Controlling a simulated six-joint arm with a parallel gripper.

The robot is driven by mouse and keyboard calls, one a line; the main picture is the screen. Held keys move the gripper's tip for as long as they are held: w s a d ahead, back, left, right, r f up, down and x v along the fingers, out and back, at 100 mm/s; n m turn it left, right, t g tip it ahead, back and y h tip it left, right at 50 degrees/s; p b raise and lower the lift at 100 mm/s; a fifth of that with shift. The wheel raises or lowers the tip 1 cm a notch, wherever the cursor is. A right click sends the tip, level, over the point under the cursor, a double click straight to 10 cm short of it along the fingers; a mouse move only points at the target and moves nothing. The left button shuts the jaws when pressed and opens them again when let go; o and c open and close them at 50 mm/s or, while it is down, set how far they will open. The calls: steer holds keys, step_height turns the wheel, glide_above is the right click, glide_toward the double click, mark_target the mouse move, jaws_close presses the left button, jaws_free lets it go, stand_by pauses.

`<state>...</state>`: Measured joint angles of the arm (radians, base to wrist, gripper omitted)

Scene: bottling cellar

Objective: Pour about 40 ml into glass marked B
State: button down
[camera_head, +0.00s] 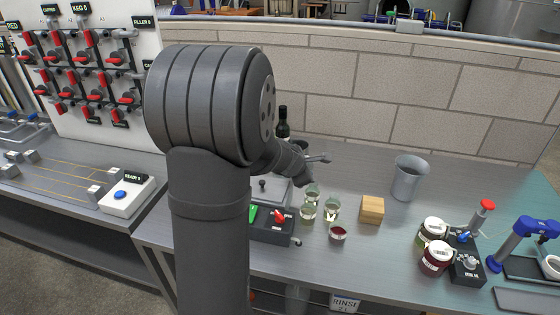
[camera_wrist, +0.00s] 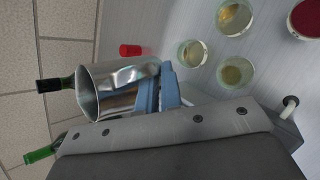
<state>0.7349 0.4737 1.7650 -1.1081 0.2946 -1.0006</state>
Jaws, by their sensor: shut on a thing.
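My gripper (camera_wrist: 160,90), with blue fingers, is shut on a shiny metal jug (camera_wrist: 118,80) in the wrist view. The jug's contents cannot be made out. Three glasses with pale yellowish liquid, a first glass (camera_wrist: 235,17), a second glass (camera_wrist: 190,53) and a third glass (camera_wrist: 235,71), stand close together beside the gripper. They also show on the bench in the head view, as a left glass (camera_head: 308,211), a right glass (camera_head: 332,209) and a rear glass (camera_head: 312,193). No letter B is readable on any.
A red-filled small dish (camera_head: 337,233) stands in front of the glasses. A wooden block (camera_head: 372,210) and grey beaker (camera_head: 410,178) stand to the right, then lidded jars (camera_head: 437,257). A dark bottle (camera_head: 283,123) stands behind. A red piece (camera_wrist: 130,50) is near the jug.

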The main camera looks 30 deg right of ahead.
mark_target(290, 140)
steer(key=w+r+n+g, duration=0.1)
steer(key=w+g, duration=0.1)
steer(key=w+r+g, duration=0.2)
steer(key=shift+w+r+n, duration=0.1)
steer(key=shift+r+n, duration=0.05)
steer(key=shift+n, duration=0.25)
steer(key=shift+w+r+n+g, duration=0.15)
steer(key=shift+w+n+g, duration=0.15)
steer(key=shift+w+g, duration=0.8)
steer(key=w+r+n+g, duration=0.1)
steer(key=r+g, duration=0.1)
steer(key=shift+w+g, duration=0.35)
steer(key=shift+g, duration=0.05)
steer(key=shift+w+d+n+g, duration=0.1)
steer(key=shift+w+n+g, duration=0.4)
steer(key=shift+w+g, duration=0.35)
steer(key=shift+w+f+n+g+b, duration=0.2)
steer(key=shift+w+n+g+b, duration=0.25)
steer(key=shift+w+g, duration=0.45)
